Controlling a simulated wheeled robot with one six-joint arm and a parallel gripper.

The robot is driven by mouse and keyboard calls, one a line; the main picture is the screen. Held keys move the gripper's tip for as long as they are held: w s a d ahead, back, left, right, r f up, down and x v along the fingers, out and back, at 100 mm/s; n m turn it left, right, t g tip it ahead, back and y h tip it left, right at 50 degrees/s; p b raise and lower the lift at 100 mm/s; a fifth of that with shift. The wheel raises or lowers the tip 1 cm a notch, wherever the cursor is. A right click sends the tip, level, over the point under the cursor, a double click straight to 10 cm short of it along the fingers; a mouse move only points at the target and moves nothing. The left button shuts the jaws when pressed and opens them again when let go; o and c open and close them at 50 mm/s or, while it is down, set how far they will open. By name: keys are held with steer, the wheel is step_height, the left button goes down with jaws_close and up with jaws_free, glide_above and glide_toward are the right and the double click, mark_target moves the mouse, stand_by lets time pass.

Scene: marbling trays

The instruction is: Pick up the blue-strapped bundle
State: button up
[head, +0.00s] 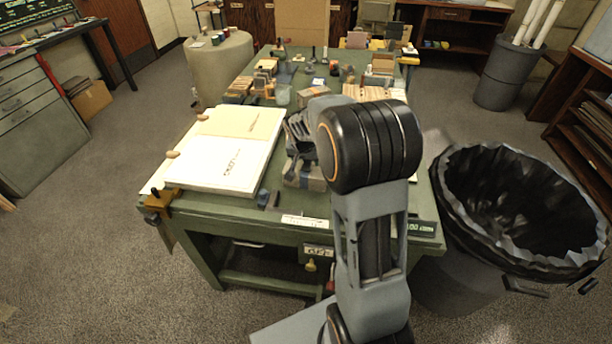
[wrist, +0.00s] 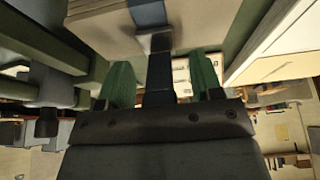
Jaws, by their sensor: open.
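The blue-strapped bundle is a pale, flat-sided stack (wrist: 105,28) at the top of the wrist view, with a dark blue strap (wrist: 148,13) across it. In the head view the bundle (head: 303,180) sits near the front of the green table, partly hidden by my arm. My gripper (wrist: 163,70) is open, its two green-padded fingers apart and close to the bundle. A dark upright piece shows between the fingers; I cannot tell whether it is strap or gripper. In the head view my gripper (head: 298,135) is just above the bundle, partly hidden.
A large white board (head: 210,178) lies on the table's left, beside the bundle. Blocks and jars crowd the table's far half. A black-lined bin (head: 470,235) stands against the right side.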

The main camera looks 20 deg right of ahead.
jaws_close()
stand_by(0.6)
